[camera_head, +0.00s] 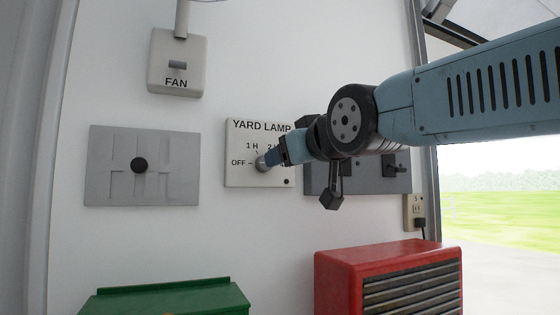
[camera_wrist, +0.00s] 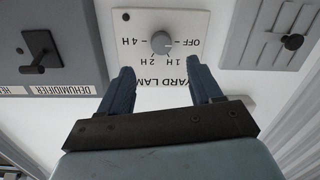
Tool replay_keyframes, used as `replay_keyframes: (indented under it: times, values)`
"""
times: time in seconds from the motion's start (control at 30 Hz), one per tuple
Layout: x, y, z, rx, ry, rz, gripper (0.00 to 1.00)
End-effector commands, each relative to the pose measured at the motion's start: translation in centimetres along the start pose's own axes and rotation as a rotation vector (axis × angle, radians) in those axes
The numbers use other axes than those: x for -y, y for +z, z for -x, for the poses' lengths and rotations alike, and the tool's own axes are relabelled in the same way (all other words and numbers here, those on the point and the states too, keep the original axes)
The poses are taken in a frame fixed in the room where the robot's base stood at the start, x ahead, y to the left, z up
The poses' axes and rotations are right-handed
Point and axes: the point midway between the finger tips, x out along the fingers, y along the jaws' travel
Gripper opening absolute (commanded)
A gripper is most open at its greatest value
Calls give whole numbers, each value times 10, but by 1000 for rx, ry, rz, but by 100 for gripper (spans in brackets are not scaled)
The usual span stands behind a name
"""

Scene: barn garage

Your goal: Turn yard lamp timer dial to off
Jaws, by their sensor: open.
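The yard lamp timer (camera_head: 236,176) is a pale square plate on the white wall, marked OFF, 1H, 2H and more. Its round grey dial (camera_head: 261,165) is at the plate's middle, partly covered by my gripper in the head view. My gripper (camera_head: 272,157) reaches in from the right, its fingertips close in front of the dial. In the wrist view the plate (camera_wrist: 200,20) appears upside down and the dial (camera_wrist: 162,42) shows just beyond and between my two spread fingers (camera_wrist: 160,74). My gripper is open and empty. I cannot tell which mark the dial points at.
A fan switch (camera_head: 176,80) is above left, and a grey plate with a black knob (camera_head: 139,165) is left. A dehumidifier lever panel (camera_wrist: 68,66) is beside the timer, behind my arm. Below are a green box (camera_head: 165,300) and red heater-like unit (camera_head: 345,262).

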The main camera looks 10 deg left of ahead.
Motion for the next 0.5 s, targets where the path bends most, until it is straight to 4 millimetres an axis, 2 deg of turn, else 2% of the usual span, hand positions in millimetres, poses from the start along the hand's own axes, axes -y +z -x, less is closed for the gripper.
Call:
replay_keyframes:
  times: [0.2, 0.5]
  values:
    - [0, 0, 28, -1, 0, 0, 64]
    - [-1, 1, 39, 2, 0, 0, 64]
